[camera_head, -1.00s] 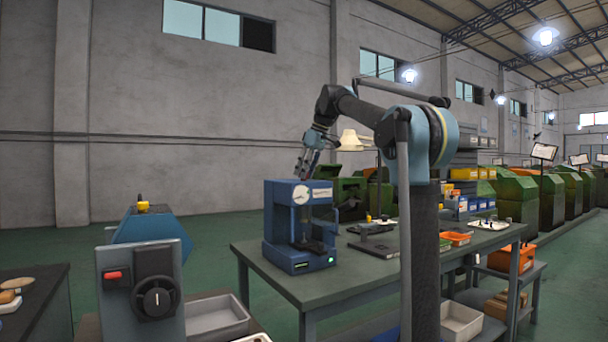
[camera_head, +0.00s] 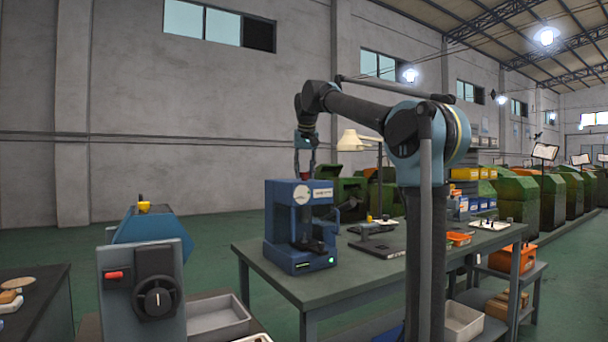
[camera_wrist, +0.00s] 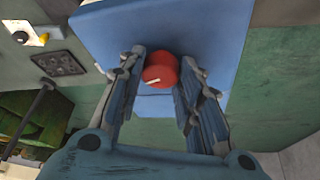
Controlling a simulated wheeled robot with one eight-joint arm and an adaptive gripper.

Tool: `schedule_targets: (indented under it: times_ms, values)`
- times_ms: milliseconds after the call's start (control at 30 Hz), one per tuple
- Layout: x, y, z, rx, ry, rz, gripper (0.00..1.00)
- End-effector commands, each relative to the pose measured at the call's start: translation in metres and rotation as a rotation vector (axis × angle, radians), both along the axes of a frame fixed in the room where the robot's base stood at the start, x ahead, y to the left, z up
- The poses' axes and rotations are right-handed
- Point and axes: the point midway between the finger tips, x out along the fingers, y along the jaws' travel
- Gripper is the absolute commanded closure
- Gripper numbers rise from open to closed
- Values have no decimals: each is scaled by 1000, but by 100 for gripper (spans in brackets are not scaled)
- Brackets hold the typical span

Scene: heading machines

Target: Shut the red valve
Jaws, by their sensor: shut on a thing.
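The red valve (camera_wrist: 160,70) is a round red knob with a white mark, on top of a blue machine (camera_wrist: 130,30). In the head view the blue machine (camera_head: 285,235) stands on the workbench, and a small bit of red shows at its top (camera_head: 304,177). My gripper (camera_head: 304,168) points straight down over that top. In the wrist view my gripper (camera_wrist: 161,74) has one finger on each side of the knob and is shut on it. The valve's stem is hidden below the knob.
The green-topped workbench (camera_head: 345,277) also holds a dark flat stand (camera_head: 377,243) and a cream lamp (camera_head: 350,140). A grey control box with a black dial (camera_head: 155,299) stands at the front left. Open air surrounds the gripper above the machine.

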Motion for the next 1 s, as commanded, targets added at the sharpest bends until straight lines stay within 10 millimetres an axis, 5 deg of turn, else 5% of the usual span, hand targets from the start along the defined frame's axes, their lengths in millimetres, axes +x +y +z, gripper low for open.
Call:
schedule_targets:
  times_ms: [500,1000]
  values:
    - [-1,2,0,-2,3,-317,91]
    - [-1,2,0,-1,5,-369,91]
